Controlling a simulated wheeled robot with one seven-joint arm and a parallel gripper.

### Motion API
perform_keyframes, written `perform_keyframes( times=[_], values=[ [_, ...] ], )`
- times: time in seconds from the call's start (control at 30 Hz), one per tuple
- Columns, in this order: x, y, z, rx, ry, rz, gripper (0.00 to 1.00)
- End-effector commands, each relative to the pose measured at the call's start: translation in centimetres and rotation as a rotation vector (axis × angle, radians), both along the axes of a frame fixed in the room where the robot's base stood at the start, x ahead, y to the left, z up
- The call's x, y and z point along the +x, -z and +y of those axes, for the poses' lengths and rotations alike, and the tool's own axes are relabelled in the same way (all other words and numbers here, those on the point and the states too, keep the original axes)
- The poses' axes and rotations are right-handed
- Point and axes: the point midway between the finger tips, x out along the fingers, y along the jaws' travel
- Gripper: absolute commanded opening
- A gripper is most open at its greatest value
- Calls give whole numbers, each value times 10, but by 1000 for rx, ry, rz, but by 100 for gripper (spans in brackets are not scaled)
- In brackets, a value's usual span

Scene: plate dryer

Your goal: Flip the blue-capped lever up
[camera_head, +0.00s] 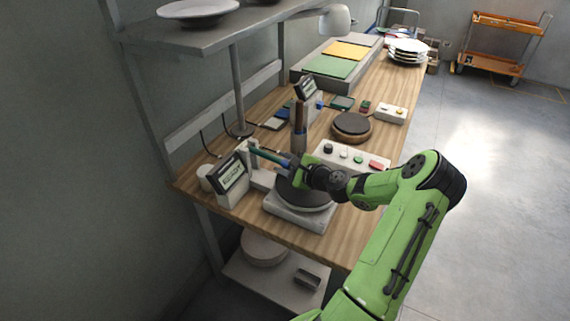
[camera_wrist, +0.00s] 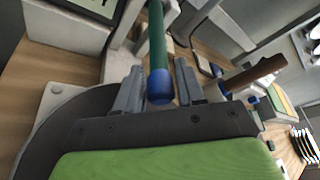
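The blue-capped lever is a green rod (camera_head: 268,156) that reaches from a pale post beside the near display, slanting slightly down toward my gripper. In the wrist view the green rod (camera_wrist: 156,35) ends in a round blue cap (camera_wrist: 159,87). My gripper (camera_head: 292,166) is above the near dark round plate. In the wrist view my gripper (camera_wrist: 158,82) has one finger on each side of the cap. The fingers are spread, with a narrow gap at the right finger; contact at the left finger is unclear. In the head view my gripper partly hides the cap.
The near display box (camera_head: 232,179) stands left of the lever. A brown upright handle (camera_head: 300,117) stands behind it, also visible in the wrist view (camera_wrist: 255,73). A button box (camera_head: 350,157) and another dark round plate (camera_head: 352,124) are farther back. A shelf (camera_head: 215,36) overhangs the left.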

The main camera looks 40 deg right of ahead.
Motion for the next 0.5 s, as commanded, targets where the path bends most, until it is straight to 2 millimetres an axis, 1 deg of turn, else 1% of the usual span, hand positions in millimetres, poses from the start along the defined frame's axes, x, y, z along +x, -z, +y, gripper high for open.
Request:
perform_keyframes(
  times=[0.1, 0.17, 0.3, 0.37, 0.5],
  values=[
    [0, 0, 0, 0, 0, 0, 38],
    [0, 0, 0, 0, 0, 0, 29],
    [-1, 0, 0, 0, 0, 0, 8],
    [-1, 0, 0, 0, 0, 0, 0],
    [-1, 0, 0, 0, -1, 1, 0]
  ],
)
